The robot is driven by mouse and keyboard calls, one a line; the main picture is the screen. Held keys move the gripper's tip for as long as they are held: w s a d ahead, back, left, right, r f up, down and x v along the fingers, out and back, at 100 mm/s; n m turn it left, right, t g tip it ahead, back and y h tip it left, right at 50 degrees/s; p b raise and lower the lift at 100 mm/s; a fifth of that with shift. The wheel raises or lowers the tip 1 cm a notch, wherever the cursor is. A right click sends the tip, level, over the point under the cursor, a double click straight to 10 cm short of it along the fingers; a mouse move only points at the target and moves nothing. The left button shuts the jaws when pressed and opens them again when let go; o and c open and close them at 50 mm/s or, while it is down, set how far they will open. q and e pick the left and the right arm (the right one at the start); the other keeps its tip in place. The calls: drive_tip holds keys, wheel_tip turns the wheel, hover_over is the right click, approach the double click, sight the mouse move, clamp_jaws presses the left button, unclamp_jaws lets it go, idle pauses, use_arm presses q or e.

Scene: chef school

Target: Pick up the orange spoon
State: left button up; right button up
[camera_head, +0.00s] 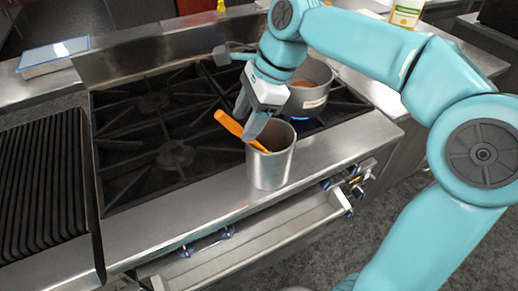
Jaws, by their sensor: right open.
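The orange spoon (229,123) stands tilted in a metal cup (271,169) on the steel front ledge of the stove. Its handle leans out over the rim to the upper left; its lower end is hidden inside the cup. My right gripper (249,122) comes from the upper right and is open. Its fingers are at the spoon, just above the cup's rim, and one overlaps the spoon in the picture. I cannot tell whether they touch it. My left gripper is not in view.
A pot (310,87) stands on a burner behind the cup, with a blue flame under it. Black burner grates (130,150) lie to the left, and a ribbed grill (42,180) is at the far left. The steel ledge (180,222) left of the cup is clear.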

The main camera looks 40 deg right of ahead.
sight(240, 134)
drive_tip(key=f, duration=0.1)
drive_tip(key=w+f, duration=0.1)
drive_tip(key=f, duration=0.2)
drive_tip(key=shift+w+a+f, duration=0.1)
drive_tip(key=shift+w+f, duration=0.15)
drive_tip(key=shift+f, duration=0.1)
drive_tip(key=shift+w+a+f, duration=0.1)
drive_tip(key=shift+a+f, duration=0.1)
drive_tip(key=shift+s+r, duration=0.1)
drive_tip(key=shift+s, duration=0.15)
drive_tip(key=shift+w, duration=0.2)
clamp_jaws()
drive_tip(key=shift+s, duration=0.1)
drive_tip(key=shift+r, duration=0.1)
